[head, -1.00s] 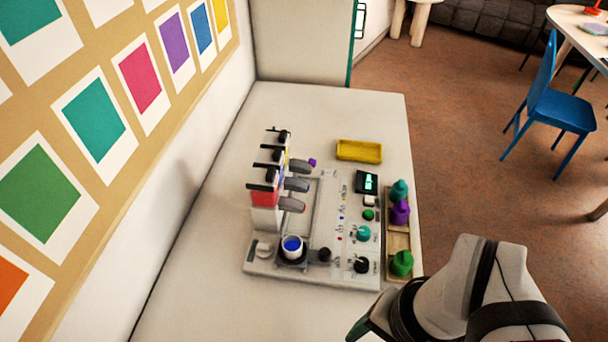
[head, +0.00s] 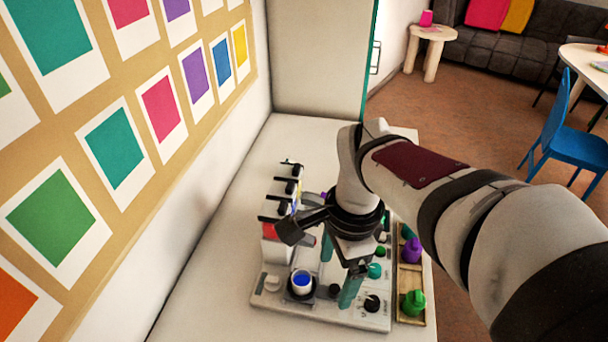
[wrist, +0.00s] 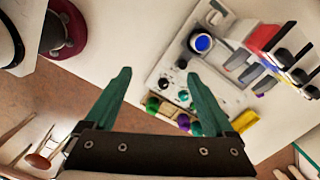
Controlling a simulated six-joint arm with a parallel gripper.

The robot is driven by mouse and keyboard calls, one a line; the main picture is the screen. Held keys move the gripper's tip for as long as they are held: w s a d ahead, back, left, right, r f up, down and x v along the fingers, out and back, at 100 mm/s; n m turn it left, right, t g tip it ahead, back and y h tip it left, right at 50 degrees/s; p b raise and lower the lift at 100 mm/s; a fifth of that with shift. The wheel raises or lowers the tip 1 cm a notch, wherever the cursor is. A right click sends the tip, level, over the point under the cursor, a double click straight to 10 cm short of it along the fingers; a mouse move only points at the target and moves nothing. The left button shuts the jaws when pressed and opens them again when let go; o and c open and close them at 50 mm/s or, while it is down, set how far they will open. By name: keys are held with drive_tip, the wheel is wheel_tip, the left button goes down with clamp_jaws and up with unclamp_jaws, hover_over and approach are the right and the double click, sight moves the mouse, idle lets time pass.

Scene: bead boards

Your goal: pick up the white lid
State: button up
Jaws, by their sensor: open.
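A pale, round, knob-like piece (head: 272,283) sits on the front left corner of the white board (head: 330,316); it may be the white lid, but I cannot tell for sure. Beside it stands a white cup with blue inside (head: 302,284), which also shows in the wrist view (wrist: 201,42). My gripper (head: 338,272) points down over the middle of the board, to the right of the cup and the pale piece. Its teal fingers are apart with nothing between them, also in the wrist view (wrist: 158,76). My arm hides part of the board.
Several dark-tipped holders (head: 290,187) rise at the board's back left. Knobs, including a teal one (head: 374,270), stand on its right part. A wooden tray (head: 402,268) with purple (head: 412,250) and green (head: 413,303) bottles lies at the right. The table left of the board is clear.

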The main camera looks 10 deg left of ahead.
sight(272, 279)
drive_tip(key=w+a+f+m, duration=0.3)
drive_tip(key=a, duration=0.4)
drive_tip(key=w+a+f+m, duration=0.2)
drive_tip(key=w+a+m, duration=0.15)
drive_tip(key=a, duration=0.35)
drive_tip(key=shift+n+h, duration=0.3)
drive_tip(key=shift+n, duration=0.15)
drive_tip(key=f, duration=0.5)
drive_tip(key=w+f, duration=0.1)
drive_tip(key=f, duration=1)
drive_tip(key=shift+w+f, duration=0.1)
drive_tip(key=shift+w, duration=0.05)
clamp_jaws()
wheel_tip(272, 279, up, 9)
drive_tip(key=d+r, duration=0.4)
drive_tip(key=d, duration=0.3)
drive_tip(key=shift+a+f, duration=0.1)
drive_tip(key=shift+f, duration=3.15)
